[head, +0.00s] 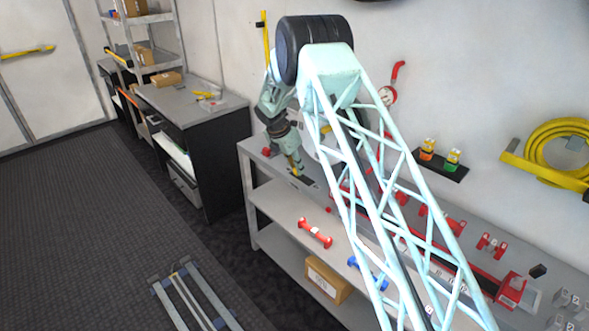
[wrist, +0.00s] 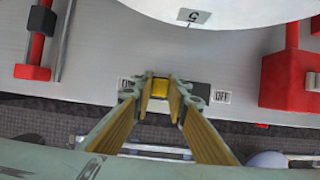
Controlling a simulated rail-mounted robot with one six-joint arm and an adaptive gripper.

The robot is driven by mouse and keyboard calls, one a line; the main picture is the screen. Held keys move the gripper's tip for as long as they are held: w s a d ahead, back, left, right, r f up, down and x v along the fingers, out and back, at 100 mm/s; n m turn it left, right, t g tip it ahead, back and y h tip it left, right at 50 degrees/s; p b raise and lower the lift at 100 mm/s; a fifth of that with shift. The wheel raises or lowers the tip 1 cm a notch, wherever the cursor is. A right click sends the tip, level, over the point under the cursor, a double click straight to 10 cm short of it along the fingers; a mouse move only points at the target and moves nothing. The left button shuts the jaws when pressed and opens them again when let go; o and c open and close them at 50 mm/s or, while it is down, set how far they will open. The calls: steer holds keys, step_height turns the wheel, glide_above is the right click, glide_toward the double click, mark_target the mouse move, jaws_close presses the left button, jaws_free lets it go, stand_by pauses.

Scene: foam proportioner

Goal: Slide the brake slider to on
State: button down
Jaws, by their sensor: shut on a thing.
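The brake slider's yellow knob (wrist: 160,88) sits between my fingertips in the wrist view, on a dark slotted plate (wrist: 195,88). The OFF label (wrist: 222,97) is in plain sight to the right of the fingers. The ON label (wrist: 126,84) is at the left, partly hidden by a finger. The knob is between the labels, nearer ON. My gripper (wrist: 160,95) is shut on the knob, with a yellow-padded finger on each side. In the head view, my gripper (head: 297,170) points down at the dark plate (head: 302,181) on the grey bench's left end; the knob cannot be made out there.
A red block (wrist: 291,80) stands right of the slider, and a red clamp-like part (wrist: 38,50) at the left. A white round piece (wrist: 235,8) is beyond the plate.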

steer(key=c, duration=2.5)
jaws_free()
steer(key=shift+w+a, duration=0.2)
steer(key=shift+a, duration=0.05)
steer(key=shift+c, duration=0.2)
steer(key=shift+s+r, duration=0.1)
steer(key=shift+r, duration=0.05)
steer(key=v, duration=1.1)
steer(key=shift+s+r, duration=0.2)
steer(key=shift+r, duration=0.1)
